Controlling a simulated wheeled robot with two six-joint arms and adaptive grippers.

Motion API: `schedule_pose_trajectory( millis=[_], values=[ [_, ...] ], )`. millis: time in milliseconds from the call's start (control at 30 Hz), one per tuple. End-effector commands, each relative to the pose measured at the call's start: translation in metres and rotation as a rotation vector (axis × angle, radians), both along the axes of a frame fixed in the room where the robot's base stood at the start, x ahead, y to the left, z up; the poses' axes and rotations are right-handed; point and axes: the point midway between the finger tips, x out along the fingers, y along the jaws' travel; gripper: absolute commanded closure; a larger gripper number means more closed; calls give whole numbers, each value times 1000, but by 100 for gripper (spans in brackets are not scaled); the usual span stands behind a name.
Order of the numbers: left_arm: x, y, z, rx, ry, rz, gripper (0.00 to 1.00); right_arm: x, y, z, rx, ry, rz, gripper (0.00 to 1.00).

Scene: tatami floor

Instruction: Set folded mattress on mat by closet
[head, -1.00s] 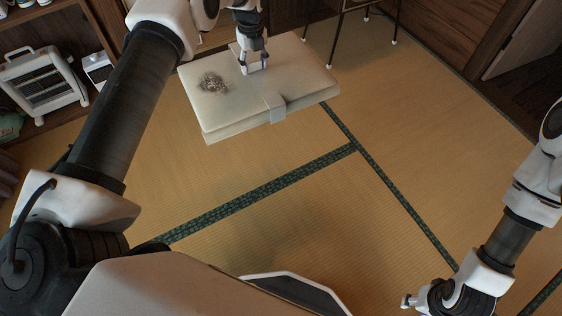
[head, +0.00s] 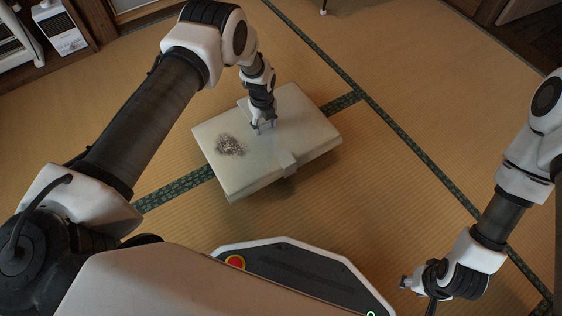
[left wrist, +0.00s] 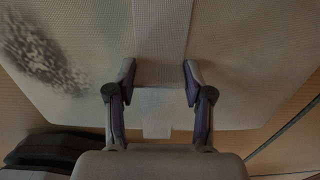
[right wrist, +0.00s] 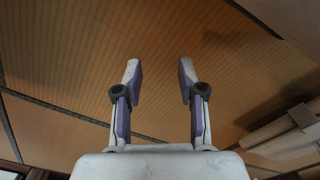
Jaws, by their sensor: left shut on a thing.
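The folded mattress (head: 255,170) is a flat cream block with a dark speckled patch on its left part and a pale strap (head: 286,160) across it. It lies level in the middle of the head view, a shadow on the floor at its front edge. My left gripper (head: 264,127) is shut on it from above; in the left wrist view its fingers (left wrist: 160,75) sit on either side of the strap band. My right gripper (head: 410,284) is low at the right, apart from the mattress; its fingers (right wrist: 160,75) are spread and empty. I cannot pick out a closet.
The floor is tatami (head: 420,90) with dark green borders (head: 345,75), clear around the mattress and to the right. Dark wood panelling (head: 535,35) edges the room at the top right.

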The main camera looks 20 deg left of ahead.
Motion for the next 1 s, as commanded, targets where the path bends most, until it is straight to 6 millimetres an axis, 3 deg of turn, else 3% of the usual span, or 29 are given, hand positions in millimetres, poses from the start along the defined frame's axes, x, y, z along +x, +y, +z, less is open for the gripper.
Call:
schedule_pose_trajectory(
  millis=[400,667,900,1000],
  values=[
    [-63,-90,-12,2,1,-3,100,2,-1,-39,-1,-5,-8,60],
    [-77,-110,-12,1,1,-1,100,3,-1,-46,-1,-9,-7,60],
    [-78,-112,-48,1,-1,0,100,13,-2,-86,-7,-37,8,60],
    [-78,-112,-48,0,-1,0,100,16,-2,-86,-8,-43,10,60]
  ],
)
